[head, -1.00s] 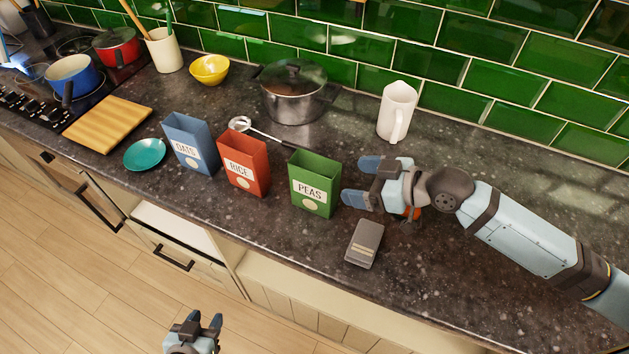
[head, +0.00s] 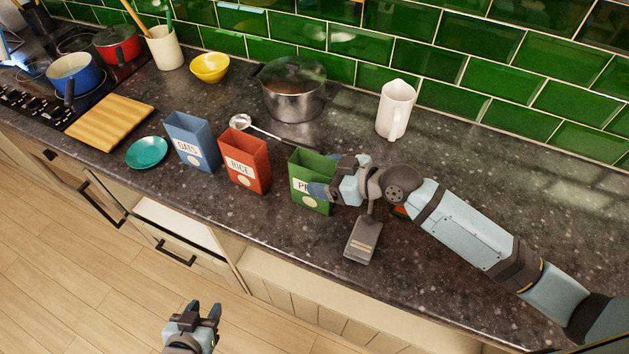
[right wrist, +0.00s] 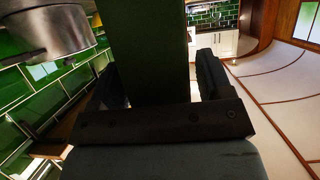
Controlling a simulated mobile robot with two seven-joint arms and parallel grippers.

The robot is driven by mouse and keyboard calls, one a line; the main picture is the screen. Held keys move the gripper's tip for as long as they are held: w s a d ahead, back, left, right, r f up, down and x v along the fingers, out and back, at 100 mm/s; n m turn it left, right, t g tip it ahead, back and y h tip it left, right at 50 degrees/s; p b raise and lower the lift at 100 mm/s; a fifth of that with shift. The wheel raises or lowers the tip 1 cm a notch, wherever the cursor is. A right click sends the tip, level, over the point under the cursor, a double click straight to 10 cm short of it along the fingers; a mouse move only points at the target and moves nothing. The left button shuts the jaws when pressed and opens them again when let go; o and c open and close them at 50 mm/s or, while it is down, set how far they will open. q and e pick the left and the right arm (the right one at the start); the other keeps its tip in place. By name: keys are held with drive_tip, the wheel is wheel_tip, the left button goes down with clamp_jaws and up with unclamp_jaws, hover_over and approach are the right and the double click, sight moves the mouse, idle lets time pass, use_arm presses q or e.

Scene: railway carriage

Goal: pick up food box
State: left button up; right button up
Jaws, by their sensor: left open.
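Three open-topped food boxes stand upright in a row on the dark counter: a blue OATS box (head: 190,143), a red RICE box (head: 245,163) and a green PEAS box (head: 308,165). My right gripper (head: 332,178) is at the PEAS box, with one finger across its labelled front. In the right wrist view the green box (right wrist: 148,50) stands between the two fingers (right wrist: 160,85), with a visible gap on the right finger's side, so it looks open. My left gripper (head: 202,312) is open and empty, low in front of the counter.
A flat grey item (head: 362,242) lies on the counter near the PEAS box. An orange-red thing (head: 399,211) is partly hidden under my right arm. A white jug (head: 395,108), a lidded pot (head: 292,95) and a ladle (head: 250,126) are behind. A teal plate (head: 147,152) is left of OATS.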

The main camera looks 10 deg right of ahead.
drive_tip(key=c, duration=0.8)
drive_tip(key=shift+r, duration=0.1)
